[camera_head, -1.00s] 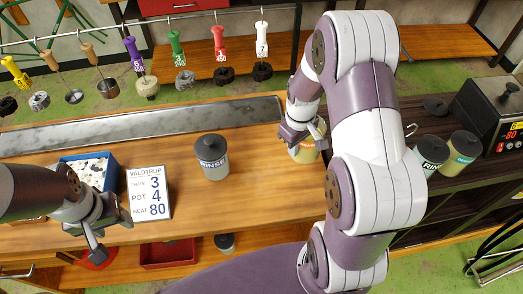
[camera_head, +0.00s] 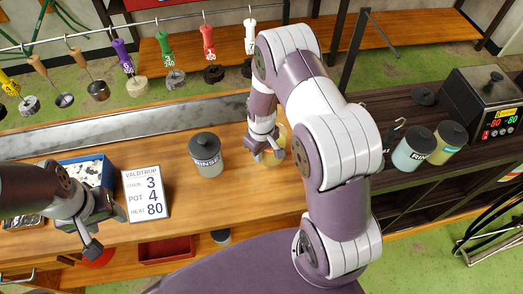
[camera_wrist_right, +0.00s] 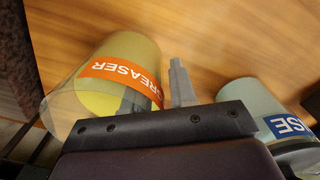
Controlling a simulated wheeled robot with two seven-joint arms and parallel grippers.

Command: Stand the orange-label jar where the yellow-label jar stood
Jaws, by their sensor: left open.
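The orange-label jar (camera_wrist_right: 112,72) has yellowish contents and reads "GREASER" in the right wrist view. In the head view it is mostly hidden behind my right gripper (camera_head: 266,152), a sliver of it showing (camera_head: 282,140). My right gripper is on its wall, one finger (camera_wrist_right: 180,85) beside it and the other overlapping its side. I cannot tell if its base touches the bench. A grey RINSE jar with a dark lid (camera_head: 206,155) stands to its left. No yellow label is readable. My left gripper (camera_head: 105,228) is open and empty at the bench's left front.
On the dark cabinet at right stand a pale-blue jar (camera_head: 410,152), a yellowish jar with a teal label (camera_head: 451,136), a loose dark lid (camera_head: 424,95) and a heater (camera_head: 490,105). A sign (camera_head: 146,195) and blue tray (camera_head: 88,163) are at left. Tools hang behind.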

